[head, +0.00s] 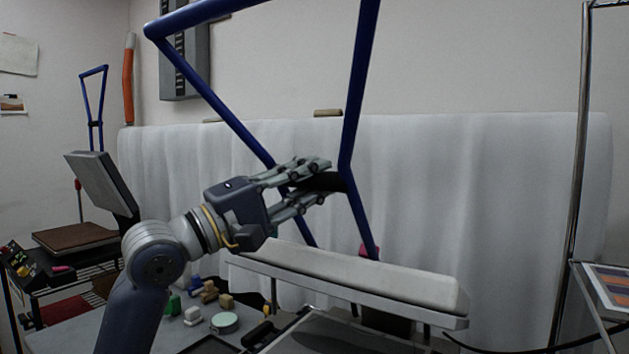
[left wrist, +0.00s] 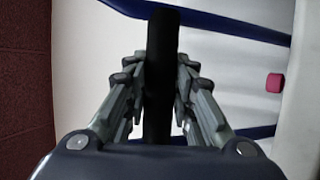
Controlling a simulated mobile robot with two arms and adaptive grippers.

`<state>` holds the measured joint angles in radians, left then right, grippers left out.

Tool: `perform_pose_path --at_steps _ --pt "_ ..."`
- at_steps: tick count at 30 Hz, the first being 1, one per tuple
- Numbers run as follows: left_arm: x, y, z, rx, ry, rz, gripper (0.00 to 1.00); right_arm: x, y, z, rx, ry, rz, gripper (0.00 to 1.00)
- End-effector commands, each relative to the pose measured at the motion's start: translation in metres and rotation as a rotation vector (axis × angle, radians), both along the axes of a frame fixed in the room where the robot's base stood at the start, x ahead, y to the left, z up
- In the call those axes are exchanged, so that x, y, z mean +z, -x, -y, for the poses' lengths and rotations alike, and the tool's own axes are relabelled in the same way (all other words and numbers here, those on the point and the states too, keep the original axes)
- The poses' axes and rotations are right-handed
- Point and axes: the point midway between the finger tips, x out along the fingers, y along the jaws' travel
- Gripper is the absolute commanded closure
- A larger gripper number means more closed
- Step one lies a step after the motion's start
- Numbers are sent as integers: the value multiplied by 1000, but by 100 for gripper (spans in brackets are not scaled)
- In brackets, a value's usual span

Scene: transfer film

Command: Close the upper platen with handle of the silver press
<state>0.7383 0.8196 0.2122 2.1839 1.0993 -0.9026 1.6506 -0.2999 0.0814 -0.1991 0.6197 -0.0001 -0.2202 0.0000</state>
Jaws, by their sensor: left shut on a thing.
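The near press has a blue tubular handle frame (head: 356,95) with a dark crossbar grip (head: 322,183). Below it is a long, pale, padded platen (head: 350,274), nearly level; whether it is the upper one I cannot tell. My left gripper (head: 328,178) reaches in from the left, its fingers on both sides of the dark grip. In the left wrist view the dark grip (left wrist: 160,75) runs between the fingers, which are shut on it. Blue tubes (left wrist: 230,25) pass at the top and bottom there, and a pink knob (left wrist: 274,83) shows at right. My right gripper is not in view.
Another press (head: 98,188) with a raised grey platen and blue handle stands at the left. Small blocks (head: 210,290) and a round tin (head: 224,322) lie on the low table. A pale curtain (head: 440,190) hangs behind, and a metal pole (head: 577,180) stands at right.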

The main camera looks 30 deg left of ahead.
Motion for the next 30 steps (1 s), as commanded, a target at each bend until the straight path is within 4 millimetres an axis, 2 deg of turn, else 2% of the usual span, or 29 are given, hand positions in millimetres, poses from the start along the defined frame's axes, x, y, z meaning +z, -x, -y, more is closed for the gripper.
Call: perform_pose_path --at_steps 13,14,16,17,30 --pt "-4 1 1 -2 -1 -6 100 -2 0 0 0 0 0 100" --pt "-4 1 1 -2 -1 -6 74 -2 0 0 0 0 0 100" --pt "-3 1 1 -2 -1 -6 58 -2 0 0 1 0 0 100" --pt "-3 1 1 -2 -1 -6 55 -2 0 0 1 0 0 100" --pt "-4 5 -2 0 1 -4 55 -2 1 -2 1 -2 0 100"
